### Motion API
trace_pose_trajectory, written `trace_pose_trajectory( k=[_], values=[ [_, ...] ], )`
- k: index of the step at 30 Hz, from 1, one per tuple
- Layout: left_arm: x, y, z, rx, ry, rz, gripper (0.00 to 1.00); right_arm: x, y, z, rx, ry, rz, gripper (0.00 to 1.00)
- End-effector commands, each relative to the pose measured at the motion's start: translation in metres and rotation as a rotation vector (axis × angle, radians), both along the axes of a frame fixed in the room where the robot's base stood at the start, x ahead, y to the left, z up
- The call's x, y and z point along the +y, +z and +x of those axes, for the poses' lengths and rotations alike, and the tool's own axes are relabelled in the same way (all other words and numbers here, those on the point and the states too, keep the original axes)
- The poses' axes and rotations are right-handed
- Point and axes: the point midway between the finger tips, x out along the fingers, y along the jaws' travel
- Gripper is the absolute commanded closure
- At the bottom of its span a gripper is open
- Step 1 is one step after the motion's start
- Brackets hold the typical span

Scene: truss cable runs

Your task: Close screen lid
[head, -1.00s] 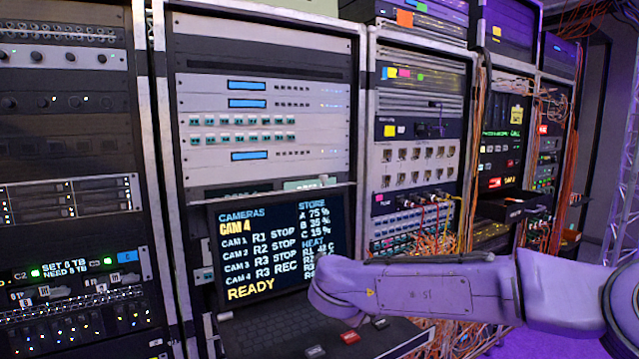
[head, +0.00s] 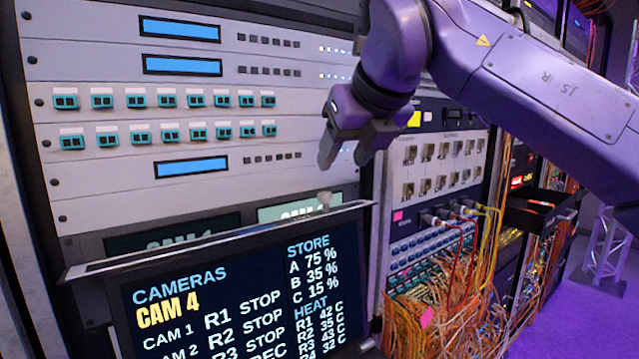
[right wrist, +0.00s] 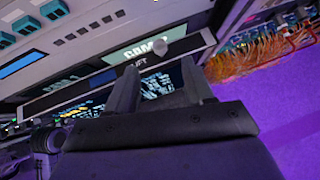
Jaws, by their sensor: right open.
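The screen lid (head: 215,290) stands raised in front of the rack, its lit face showing camera and store text. The lid's base and keys are out of view.
A rack of grey panels (head: 110,185) with blue displays and teal switches stands close behind the lid. To the right, a patch panel and tangled orange cables (head: 440,310) hang beside it. Purple floor (head: 575,320) is open at far right.

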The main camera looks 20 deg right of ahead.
Motion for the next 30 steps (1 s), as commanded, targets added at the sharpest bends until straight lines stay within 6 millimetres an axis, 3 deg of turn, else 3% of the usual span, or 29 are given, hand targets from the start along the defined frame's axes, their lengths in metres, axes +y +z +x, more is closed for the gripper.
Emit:
trace_pose_trajectory(
  k=[13, 25, 30],
  values=[
    [0.0, 0.013, 0.0, 0.001, 0.0, 0.0, 1.0, 0.006, -0.062, 0.062, 0.005, 0.001, -0.002, 0.48],
    [0.0, 0.013, 0.0, 0.001, 0.0, -0.001, 1.0, 0.006, -0.073, 0.072, 0.002, -0.001, -0.003, 0.48],
    [0.0, 0.014, 0.0, 0.0, 0.0, 0.0, 1.0, 0.006, -0.073, 0.072, 0.002, -0.001, -0.003, 1.0]
  ],
)
